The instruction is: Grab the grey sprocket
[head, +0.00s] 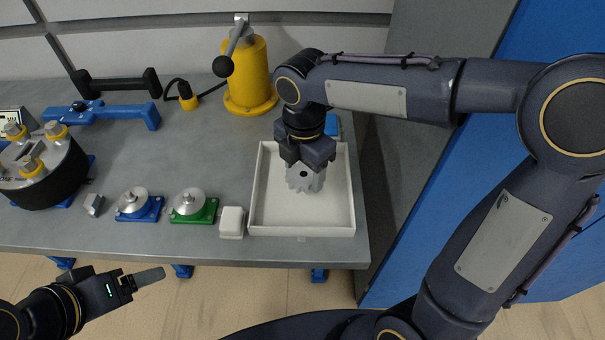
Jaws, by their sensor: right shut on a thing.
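The grey sprocket (302,181) is a toothed disc with a dark centre hole, standing on edge over the white tray (274,229). My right gripper (305,160) points down from above and is shut on its upper part. The gripper body hides the top of the sprocket, and I cannot tell whether its lower teeth touch the tray floor. My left gripper (150,277) is at the lower left, in front of the table edge and away from the sprocket. Its finger points right; I cannot tell whether it is open or shut.
A yellow cylinder with a lever (248,75) stands behind the tray. A white block (231,222), a green-based fixture (194,206) and a blue-based fixture (138,204) are left of it. A dark round fixture (45,180) is at far left. A blue panel (460,210) rises at right.

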